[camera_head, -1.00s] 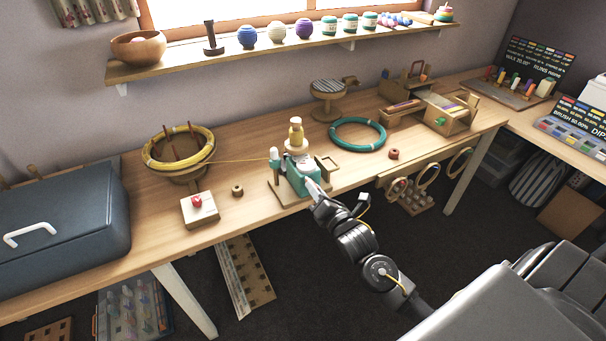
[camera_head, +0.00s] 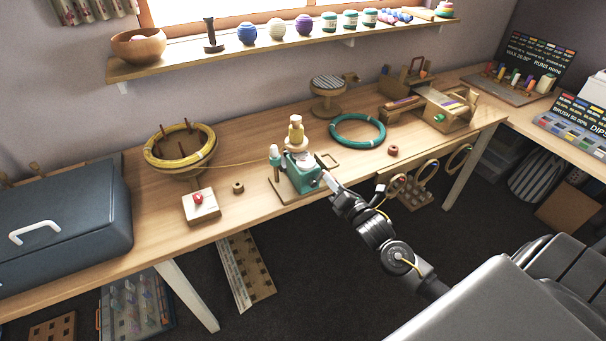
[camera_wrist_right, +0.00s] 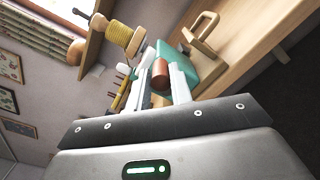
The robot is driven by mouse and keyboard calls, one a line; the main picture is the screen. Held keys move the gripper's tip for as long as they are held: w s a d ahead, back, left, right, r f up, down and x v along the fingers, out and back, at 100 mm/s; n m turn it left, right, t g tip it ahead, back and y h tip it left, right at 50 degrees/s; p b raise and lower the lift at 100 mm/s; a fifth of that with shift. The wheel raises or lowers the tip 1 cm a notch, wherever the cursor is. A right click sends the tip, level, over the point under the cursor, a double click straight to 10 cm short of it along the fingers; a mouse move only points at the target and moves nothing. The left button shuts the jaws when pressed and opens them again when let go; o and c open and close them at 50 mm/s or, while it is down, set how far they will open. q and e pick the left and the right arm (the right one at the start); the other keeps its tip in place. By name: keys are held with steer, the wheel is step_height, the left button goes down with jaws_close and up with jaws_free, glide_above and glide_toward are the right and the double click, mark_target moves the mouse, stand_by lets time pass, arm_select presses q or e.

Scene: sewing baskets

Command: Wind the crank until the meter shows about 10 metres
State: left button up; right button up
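The teal winder (camera_head: 300,179) stands on a small wooden base near the table's front edge, with a yellow-wound spool (camera_head: 296,132) upright on top. The spool also shows in the right wrist view (camera_wrist_right: 119,33). A yellow strand runs left from the winder to the yellow skein (camera_head: 180,163) on its pegged holder. My right gripper (camera_head: 328,178) is at the winder's right side. In the right wrist view its fingers (camera_wrist_right: 162,82) are closed around the brown crank knob (camera_wrist_right: 160,74). No meter reading is legible. My left gripper is out of view.
A box with a red heart-like knob (camera_head: 199,207) and a small wooden ring (camera_head: 238,188) lie left of the winder. A teal hoop (camera_head: 358,131) lies behind it at right. A dark case (camera_head: 60,225) fills the left end. A shelf (camera_head: 260,45) runs above.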

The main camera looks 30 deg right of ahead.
steer(key=o, duration=0.3)
steer(key=shift+a+r, duration=0.1)
steer(key=shift+o, duration=0.2)
steer(key=s+p, duration=0.3)
steer(key=s, duration=0.4)
steer(key=shift+a, duration=0.1)
stand_by(0.3)
